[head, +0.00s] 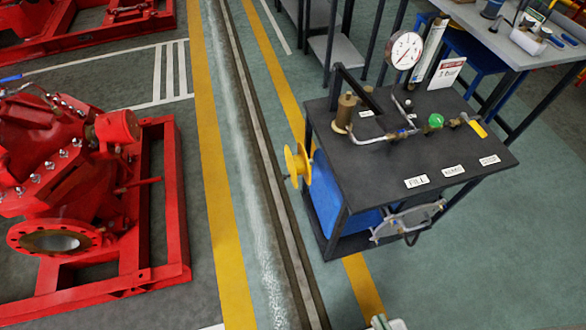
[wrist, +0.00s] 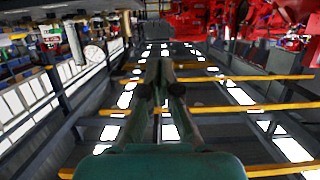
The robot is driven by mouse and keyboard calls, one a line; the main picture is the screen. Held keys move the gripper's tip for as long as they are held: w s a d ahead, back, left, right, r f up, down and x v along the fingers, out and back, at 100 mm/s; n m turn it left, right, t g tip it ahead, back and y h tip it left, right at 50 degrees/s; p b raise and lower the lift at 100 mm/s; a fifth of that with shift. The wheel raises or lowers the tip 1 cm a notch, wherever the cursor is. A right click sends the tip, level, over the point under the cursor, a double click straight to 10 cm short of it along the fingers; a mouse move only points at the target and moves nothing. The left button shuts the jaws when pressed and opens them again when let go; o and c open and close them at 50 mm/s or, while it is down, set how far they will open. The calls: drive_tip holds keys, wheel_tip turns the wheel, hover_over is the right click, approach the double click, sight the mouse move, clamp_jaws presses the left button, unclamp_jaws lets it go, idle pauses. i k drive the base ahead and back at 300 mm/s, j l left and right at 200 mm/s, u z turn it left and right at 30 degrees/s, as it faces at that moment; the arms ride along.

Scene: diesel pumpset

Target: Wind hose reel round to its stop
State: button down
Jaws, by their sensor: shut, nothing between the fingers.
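A black-topped test cart (head: 400,150) stands right of centre in the head view. A yellow round flanged part (head: 297,165) sticks out from its left side; it looks like a reel or wheel, but I cannot tell which for sure. A grey frame with a dark curved piece (head: 408,222) hangs at the cart's front, and I cannot tell its use. No hose is clearly visible on either. My gripper (wrist: 160,88) shows in the wrist view, shut and empty, its fingers pointing away over the floor. It touches nothing that I can see.
On the cart stand a dial gauge (head: 404,51), brass fittings, a green knob (head: 435,120) and a blue tank (head: 340,200) below. A red pumpset (head: 70,180) stands at left. A workbench (head: 520,45) is behind. Open floor with yellow lines and a channel lies between.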

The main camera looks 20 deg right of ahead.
sight(298, 165)
drive_tip(key=i+j, duration=0.2)
drive_tip(key=j, duration=0.15)
drive_tip(key=i+j, duration=0.25)
drive_tip(key=j, duration=0.15)
drive_tip(key=i+j, duration=0.2)
drive_tip(key=j, duration=0.15)
drive_tip(key=i+j, duration=0.25)
drive_tip(key=j+z, duration=0.05)
drive_tip(key=j, duration=0.05)
